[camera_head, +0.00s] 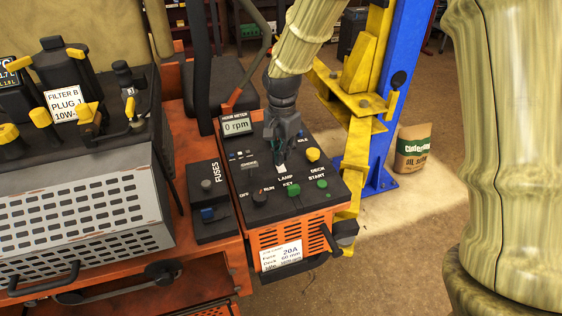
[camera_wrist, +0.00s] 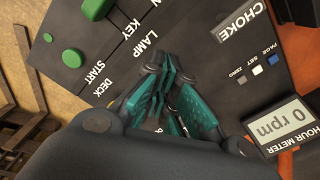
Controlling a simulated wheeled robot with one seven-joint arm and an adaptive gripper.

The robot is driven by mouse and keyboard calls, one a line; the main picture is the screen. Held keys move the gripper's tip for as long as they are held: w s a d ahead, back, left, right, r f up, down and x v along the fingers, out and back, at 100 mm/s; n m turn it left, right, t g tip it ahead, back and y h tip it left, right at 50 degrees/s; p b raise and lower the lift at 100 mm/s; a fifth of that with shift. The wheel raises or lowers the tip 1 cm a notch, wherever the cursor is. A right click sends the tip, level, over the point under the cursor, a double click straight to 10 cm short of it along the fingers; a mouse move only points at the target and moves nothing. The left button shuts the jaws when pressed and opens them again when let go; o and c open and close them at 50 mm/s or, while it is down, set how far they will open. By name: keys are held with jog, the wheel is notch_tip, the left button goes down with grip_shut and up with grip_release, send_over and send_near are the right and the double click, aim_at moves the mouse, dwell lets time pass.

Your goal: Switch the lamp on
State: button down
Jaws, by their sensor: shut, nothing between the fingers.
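The dark control panel (camera_head: 300,212) carries a LAMP label, which shows near the middle in the head view and beside the fingertips in the wrist view. My gripper (camera_head: 281,160) points down at the panel just above the LAMP label. Its teal fingers are together and empty; they also show in the wrist view (camera_wrist: 168,80). The lamp switch itself is hidden or too small to make out behind the fingers. I cannot tell whether the fingertips touch it.
A fuse box (camera_head: 208,219) stands left. A blue post (camera_head: 383,95) rises behind, right.

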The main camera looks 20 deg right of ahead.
aim_at(282, 169)
jog(key=shift+r+p, duration=1.25)
jog(key=shift+r, duration=0.65)
